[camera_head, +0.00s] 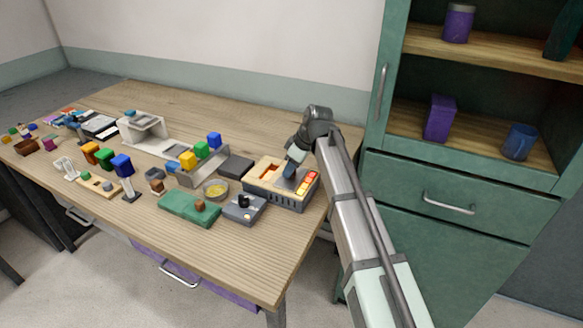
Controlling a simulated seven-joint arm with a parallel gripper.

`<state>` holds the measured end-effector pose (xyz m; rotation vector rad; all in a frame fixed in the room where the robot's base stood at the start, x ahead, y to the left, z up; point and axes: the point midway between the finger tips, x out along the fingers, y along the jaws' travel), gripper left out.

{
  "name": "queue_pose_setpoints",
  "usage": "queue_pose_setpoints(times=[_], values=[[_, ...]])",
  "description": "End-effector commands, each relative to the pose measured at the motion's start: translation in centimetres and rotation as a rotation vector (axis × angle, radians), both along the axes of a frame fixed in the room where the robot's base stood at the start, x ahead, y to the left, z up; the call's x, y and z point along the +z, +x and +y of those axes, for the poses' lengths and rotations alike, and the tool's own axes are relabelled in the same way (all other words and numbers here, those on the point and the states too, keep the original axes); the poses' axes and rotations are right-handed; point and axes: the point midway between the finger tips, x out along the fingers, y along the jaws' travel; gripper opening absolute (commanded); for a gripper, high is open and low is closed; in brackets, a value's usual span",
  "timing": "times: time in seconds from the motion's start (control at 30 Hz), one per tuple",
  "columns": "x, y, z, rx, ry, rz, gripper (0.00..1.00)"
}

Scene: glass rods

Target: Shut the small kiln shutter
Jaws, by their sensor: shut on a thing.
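The small kiln (278,201) stands near the right end of the wooden table, a grey ribbed box with a pale top. Its top shows a red-orange opening at the left and glowing orange and red patches (308,183) at the right. A grey-blue piece, which may be the shutter, lies between them, mostly hidden under my gripper. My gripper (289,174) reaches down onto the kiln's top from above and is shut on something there. The fingertips are small and partly hidden, so the exact hold on the shutter is not clear.
A grey box with a black knob (244,208), a green case (189,208) and a dish of yellow stuff (216,189) stand left of the kiln. A dark block (236,167) lies behind. Colored blocks fill the table's left. A green cabinet (447,230) stands close at the right.

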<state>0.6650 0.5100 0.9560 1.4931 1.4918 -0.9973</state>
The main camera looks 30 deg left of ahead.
Motion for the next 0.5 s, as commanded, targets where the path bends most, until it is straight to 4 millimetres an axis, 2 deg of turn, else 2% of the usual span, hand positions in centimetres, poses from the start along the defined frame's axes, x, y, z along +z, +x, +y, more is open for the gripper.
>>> queue_pose_setpoints(times=[0.17, 0.4, 0.5], values=[[0.1, 0.1, 1.9, 0.003, -0.001, 0.001, 0.00], [0.1, 0.2, 7.3, 0.004, 0.000, 0.001, 0.00], [0.0, 0.1, 8.4, 0.004, 0.000, 0.001, 0.00]])
